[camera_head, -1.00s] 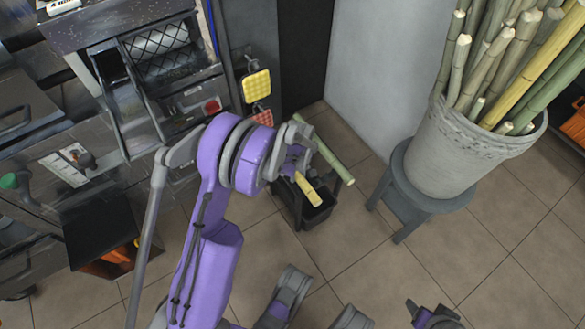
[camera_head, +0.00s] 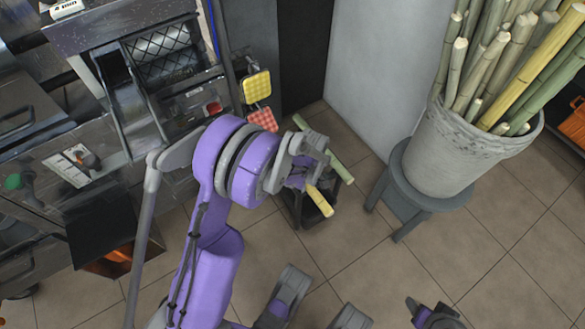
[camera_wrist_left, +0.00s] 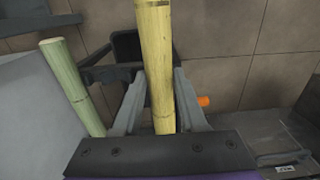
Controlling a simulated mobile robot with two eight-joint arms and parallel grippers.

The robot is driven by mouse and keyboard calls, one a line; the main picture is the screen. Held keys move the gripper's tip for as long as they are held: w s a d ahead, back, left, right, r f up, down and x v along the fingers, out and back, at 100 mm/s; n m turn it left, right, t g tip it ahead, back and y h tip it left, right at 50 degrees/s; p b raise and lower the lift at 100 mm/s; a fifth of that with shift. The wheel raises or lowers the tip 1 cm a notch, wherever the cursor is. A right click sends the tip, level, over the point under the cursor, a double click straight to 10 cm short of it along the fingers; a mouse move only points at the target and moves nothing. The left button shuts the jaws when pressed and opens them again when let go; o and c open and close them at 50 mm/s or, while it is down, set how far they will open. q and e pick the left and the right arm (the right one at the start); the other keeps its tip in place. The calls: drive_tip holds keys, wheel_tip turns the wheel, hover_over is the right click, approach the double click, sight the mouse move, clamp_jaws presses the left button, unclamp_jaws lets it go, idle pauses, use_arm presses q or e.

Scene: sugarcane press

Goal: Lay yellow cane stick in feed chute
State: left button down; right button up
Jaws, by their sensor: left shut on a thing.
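My left gripper (camera_head: 303,178) is shut on the yellow cane stick (camera_head: 321,202). In the head view the stick's free end points down and right over a dark bin; the arm hides its other end. In the left wrist view the stick (camera_wrist_left: 156,50) stands lengthwise between the two grey fingers of my left gripper (camera_wrist_left: 158,100). The feed chute (camera_head: 132,112) appears to be the sloping metal trough below the press rollers (camera_head: 160,42), at upper left, well away from the stick. A purple and grey part at the bottom edge may be my right gripper (camera_head: 430,314); its jaws are unclear.
A green cane stick (camera_head: 334,164) leans in the dark bin (camera_head: 313,221) beside my gripper. A large pale bucket (camera_head: 455,150) of canes stands on a grey stool (camera_head: 430,202) at right.

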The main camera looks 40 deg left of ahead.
use_arm(q)
drive_tip(key=shift+s+d+r, duration=0.2)
drive_tip(key=shift+s+d, duration=0.1)
drive_tip(key=shift+d, duration=0.35)
drive_tip(key=shift+s+d+r, duration=0.15)
drive_tip(key=shift+s+d, duration=0.1)
drive_tip(key=shift+d, duration=0.4)
drive_tip(key=shift+r+p, duration=2.65)
drive_tip(key=shift+r, duration=1.4)
drive_tip(key=shift+f, duration=0.1)
